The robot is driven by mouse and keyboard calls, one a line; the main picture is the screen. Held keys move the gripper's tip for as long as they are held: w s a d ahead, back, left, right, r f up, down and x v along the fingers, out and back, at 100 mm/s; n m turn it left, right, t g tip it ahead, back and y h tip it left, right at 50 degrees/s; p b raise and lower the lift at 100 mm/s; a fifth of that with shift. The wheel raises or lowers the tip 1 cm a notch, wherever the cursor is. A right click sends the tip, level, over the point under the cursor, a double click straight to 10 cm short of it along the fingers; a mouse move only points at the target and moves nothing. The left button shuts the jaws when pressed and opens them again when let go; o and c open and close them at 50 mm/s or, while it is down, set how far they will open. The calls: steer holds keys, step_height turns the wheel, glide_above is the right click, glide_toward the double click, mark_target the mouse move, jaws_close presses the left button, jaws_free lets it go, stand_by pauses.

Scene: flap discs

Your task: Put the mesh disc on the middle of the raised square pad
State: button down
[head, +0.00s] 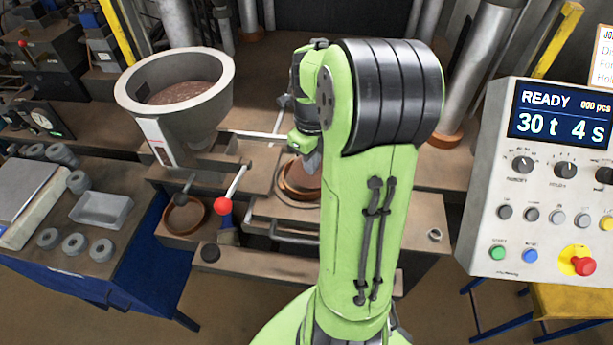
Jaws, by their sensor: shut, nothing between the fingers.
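My gripper (311,164) points down near the middle of the view, partly hidden behind my green arm. Its fingers are shut with nothing between them. They are just above a round copper-rimmed recess (292,192) on a raised brown block (262,208), which may be the square pad. My arm covers the right side of this block. I cannot make out the mesh disc for certain; any disc inside the recess is too small or too hidden to tell.
A grey hopper (145,120) of brown grain stands left. A red-knobbed lever (223,206) rises beside another copper-rimmed recess (185,214). A left bench holds grey rings (74,244) and a tray (101,208). A control panel (540,190) stands right; steel columns (478,70) rise behind.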

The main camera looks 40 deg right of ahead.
steer(key=shift+w+f+b, duration=0.1)
steer(key=shift+f+b, duration=0.25)
steer(key=shift+f, duration=0.25)
steer(key=shift+w+d+f, duration=0.1)
steer(key=shift+w+f, duration=0.05)
steer(key=shift+w, duration=0.4)
steer(key=shift+w+f, duration=0.15)
steer(key=shift+w, duration=0.4)
stand_by(0.3)
steer(key=r+p, duration=0.3)
steer(key=r, duration=0.1)
steer(key=r+p, duration=0.3)
steer(key=r, duration=0.1)
steer(key=shift+s+d+p, duration=0.1)
steer(key=shift+s+p, duration=0.1)
steer(key=shift+p, duration=0.15)
steer(key=shift+f, duration=0.1)
stand_by(0.3)
